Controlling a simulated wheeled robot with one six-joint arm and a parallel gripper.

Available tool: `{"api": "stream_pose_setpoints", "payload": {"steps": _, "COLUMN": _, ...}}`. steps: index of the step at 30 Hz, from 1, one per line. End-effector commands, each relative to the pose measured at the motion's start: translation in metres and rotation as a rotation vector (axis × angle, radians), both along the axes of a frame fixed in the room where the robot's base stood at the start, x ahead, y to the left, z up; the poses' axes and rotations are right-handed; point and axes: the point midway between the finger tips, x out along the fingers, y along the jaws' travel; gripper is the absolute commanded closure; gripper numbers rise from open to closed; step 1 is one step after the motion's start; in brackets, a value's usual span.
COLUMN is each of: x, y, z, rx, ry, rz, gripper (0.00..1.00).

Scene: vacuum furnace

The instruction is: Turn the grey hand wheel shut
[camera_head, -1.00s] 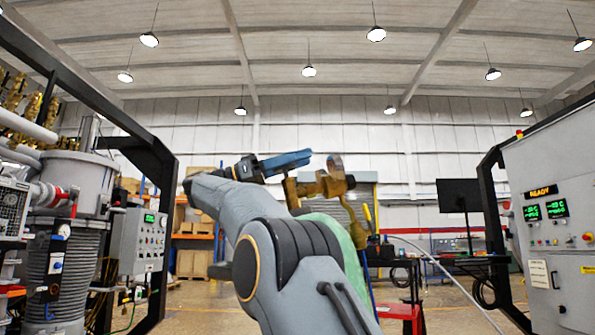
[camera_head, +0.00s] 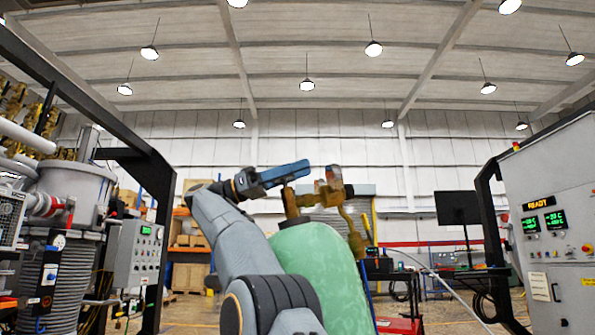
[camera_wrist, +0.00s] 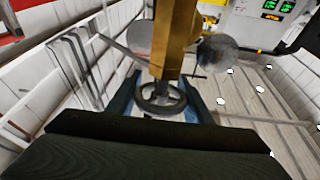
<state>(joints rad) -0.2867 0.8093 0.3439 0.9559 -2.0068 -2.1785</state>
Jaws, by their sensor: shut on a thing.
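The grey hand wheel (camera_wrist: 162,98) shows in the wrist view as a spoked ring at the end of a brass valve body (camera_wrist: 177,45). It lies between the blue fingers of my gripper (camera_wrist: 162,103), which is shut on it. In the head view my gripper (camera_head: 288,173) reaches over the top of a green gas cylinder (camera_head: 318,268). The brass valve and regulator (camera_head: 333,190) stand on the cylinder beside the fingers. The fingers hide the wheel in the head view. How far the wheel is turned cannot be told.
A grey control cabinet (camera_head: 556,240) with a green readout stands at the right. A furnace vessel (camera_head: 76,200) and a smaller control box (camera_head: 138,250) stand at the left. A dark monitor (camera_head: 457,208) and a red cart (camera_head: 400,325) are behind the cylinder.

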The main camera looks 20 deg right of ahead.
Motion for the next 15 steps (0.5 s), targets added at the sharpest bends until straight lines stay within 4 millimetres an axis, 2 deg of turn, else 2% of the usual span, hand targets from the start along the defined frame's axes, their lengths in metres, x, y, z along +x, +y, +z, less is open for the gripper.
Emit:
{"api": "stream_pose_setpoints", "payload": {"steps": 14, "x": 0.0005, "y": 0.0002, "z": -0.0033, "rx": 0.004, "ry": 0.001, "rz": -0.006, "gripper": 0.76}}
{"api": "stream_pose_setpoints", "payload": {"steps": 15, "x": 0.0004, "y": 0.0003, "z": -0.0033, "rx": 0.004, "ry": 0.001, "rz": -0.006, "gripper": 0.52}}
